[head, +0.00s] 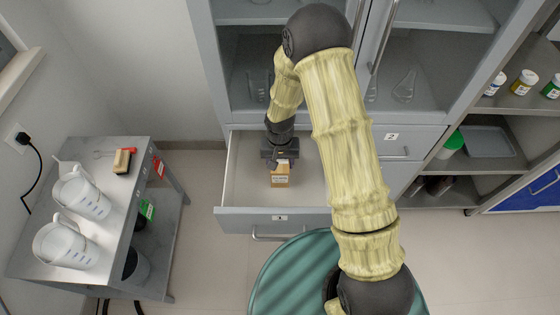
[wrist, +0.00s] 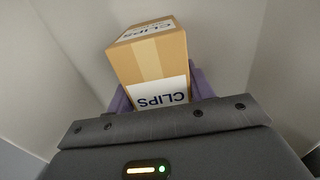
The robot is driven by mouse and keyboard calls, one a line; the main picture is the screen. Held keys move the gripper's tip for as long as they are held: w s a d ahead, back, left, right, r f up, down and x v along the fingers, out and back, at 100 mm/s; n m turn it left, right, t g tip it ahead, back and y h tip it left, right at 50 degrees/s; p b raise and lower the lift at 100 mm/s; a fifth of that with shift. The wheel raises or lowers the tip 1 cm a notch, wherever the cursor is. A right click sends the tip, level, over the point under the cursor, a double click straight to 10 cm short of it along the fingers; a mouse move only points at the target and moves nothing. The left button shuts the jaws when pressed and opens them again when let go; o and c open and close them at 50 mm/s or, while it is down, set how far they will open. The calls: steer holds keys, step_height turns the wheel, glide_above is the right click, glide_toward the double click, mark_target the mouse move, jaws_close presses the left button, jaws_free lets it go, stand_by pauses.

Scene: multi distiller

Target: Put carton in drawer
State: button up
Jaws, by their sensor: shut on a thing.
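The carton is a small brown box with white "CLIPS" labels; it shows in the head view (head: 281,181) and in the wrist view (wrist: 150,58). My gripper (head: 281,166) is shut on the carton, with purple finger pads on both sides of it in the wrist view (wrist: 158,92). The drawer (head: 238,190) is pulled open at the base of the grey cabinet. The carton is inside the drawer's outline, between its pale walls. I cannot tell whether it touches the drawer floor.
The grey cabinet (head: 208,60) with glassware stands behind the drawer. A closed drawer (head: 400,141) is to the right. A cart (head: 118,215) with two measuring jugs stands at the left. Bare drawer floor shows around the carton.

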steer(key=o, duration=1.1)
step_height(320, 180, up, 12)
steer(key=shift+r, duration=0.1)
steer(key=shift+d, duration=0.1)
steer(key=s+d+r+t, duration=0.2)
steer(key=s+d+r, duration=0.8)
steer(key=s+d, duration=0.2)
steer(key=shift+s+d+r+t, duration=0.25)
steer(key=shift+d+r+t, duration=0.1)
steer(key=shift+d, duration=0.35)
